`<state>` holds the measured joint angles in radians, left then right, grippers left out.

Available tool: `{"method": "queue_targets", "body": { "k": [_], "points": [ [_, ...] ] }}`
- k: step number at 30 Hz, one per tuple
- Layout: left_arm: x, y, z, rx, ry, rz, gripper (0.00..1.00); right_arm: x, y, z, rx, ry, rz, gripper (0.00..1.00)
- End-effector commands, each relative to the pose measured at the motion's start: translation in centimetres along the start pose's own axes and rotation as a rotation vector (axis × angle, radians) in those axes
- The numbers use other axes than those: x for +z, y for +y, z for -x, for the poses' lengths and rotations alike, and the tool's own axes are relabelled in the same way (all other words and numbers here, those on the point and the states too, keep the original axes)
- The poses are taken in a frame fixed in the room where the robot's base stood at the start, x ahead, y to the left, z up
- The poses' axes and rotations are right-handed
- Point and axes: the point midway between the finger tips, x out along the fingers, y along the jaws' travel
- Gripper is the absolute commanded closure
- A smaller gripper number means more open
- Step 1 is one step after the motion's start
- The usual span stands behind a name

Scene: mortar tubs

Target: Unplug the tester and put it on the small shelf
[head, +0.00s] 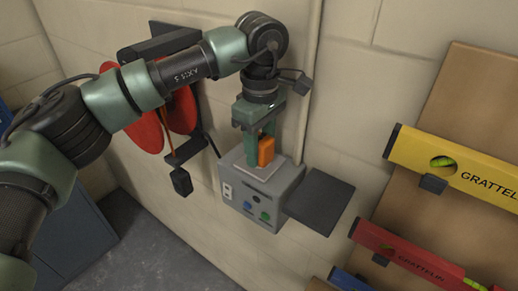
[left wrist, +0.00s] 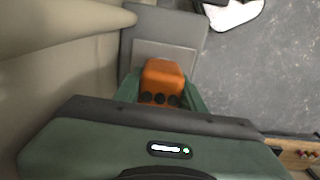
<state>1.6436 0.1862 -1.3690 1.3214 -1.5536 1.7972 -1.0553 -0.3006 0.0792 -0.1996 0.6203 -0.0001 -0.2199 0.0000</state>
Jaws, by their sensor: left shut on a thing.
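The orange tester (head: 266,151) is between the fingers of my left gripper (head: 261,148), which is shut on it from above. It also shows in the left wrist view (left wrist: 162,80), with dark round marks on its near face. Below it is a grey wall box (head: 258,197) with a paler plate on top, a white socket and coloured buttons on the front. I cannot tell whether the tester touches the plate or is plugged in. The small dark shelf (head: 319,200) sticks out just right of the box, and its top is bare. My right gripper is not in view.
A red reel (head: 146,133) with a dark bracket and hanging cable is on the wall left of the box. A yellow level (head: 455,168) and a red level (head: 405,255) hang on a board at right. A blue cabinet (head: 75,235) stands at lower left.

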Motion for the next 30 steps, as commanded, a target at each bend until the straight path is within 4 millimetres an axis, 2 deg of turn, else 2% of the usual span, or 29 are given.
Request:
{"method": "queue_targets", "body": {
  "k": [30],
  "points": [
    [0.0,0.0,4.3,0.002,0.000,0.000,1.00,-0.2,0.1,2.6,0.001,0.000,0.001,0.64]
  ]
}}
